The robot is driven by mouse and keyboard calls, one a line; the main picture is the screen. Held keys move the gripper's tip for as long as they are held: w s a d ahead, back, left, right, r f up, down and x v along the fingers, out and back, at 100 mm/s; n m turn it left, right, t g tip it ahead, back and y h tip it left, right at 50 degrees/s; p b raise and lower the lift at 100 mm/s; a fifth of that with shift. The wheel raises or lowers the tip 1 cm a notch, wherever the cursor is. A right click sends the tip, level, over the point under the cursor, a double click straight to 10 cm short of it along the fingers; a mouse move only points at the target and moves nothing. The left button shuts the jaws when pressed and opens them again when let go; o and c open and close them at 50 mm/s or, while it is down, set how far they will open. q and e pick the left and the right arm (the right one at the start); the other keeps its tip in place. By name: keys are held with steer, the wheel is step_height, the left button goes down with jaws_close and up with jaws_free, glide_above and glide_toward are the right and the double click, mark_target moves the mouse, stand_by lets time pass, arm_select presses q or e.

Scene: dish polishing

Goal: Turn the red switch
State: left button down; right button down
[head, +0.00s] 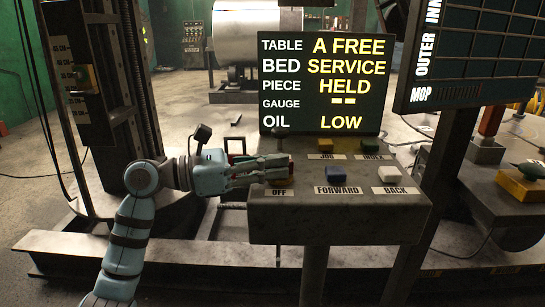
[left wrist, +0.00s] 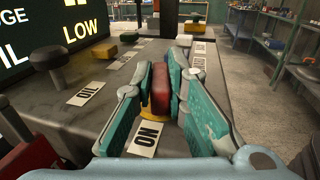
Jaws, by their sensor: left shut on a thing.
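The red switch (left wrist: 160,88) is an upright red block on a yellow base (left wrist: 154,114), between the two fingers of my left gripper (left wrist: 170,72) in the left wrist view. The fingers are shut on it, one on each side. A white ON label (left wrist: 145,139) lies in front of it. In the head view my left gripper (head: 284,163) reaches in from the left over the grey control panel (head: 340,217), above the OFF label (head: 279,193). There the fingers hide most of the switch. My right gripper is not in view.
A display (head: 325,84) reading OIL LOW stands behind the panel. A dark post and board (head: 480,50) stand at the right.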

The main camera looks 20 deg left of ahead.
arm_select(q)
steer(key=n+t+y+p, duration=0.2)
steer(key=y+p, duration=0.1)
steer(key=n+t+y+p, duration=0.3)
steer(key=p, duration=0.1)
steer(key=n+t+y+p, duration=0.2)
steer(key=p, duration=0.2)
steer(key=shift+s+d+r+n+t+y, duration=0.25)
steer(key=shift+s+d+n+t+y, duration=0.05)
steer(key=shift+s+d+t+y, duration=0.1)
steer(key=shift+f+n+t+y+p, duration=0.2)
steer(key=shift+n+t+y+p, duration=0.2)
steer(key=shift+n+y+p, duration=0.65)
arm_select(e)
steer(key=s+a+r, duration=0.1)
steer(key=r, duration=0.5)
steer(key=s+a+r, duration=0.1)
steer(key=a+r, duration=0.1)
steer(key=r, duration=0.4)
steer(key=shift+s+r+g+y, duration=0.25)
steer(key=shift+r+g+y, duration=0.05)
arm_select(q)
steer(key=shift+m, duration=0.25)
steer(key=shift+f, duration=0.1)
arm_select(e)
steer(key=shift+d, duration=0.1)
arm_select(q)
steer(key=c, duration=1.6)
jaws_free()
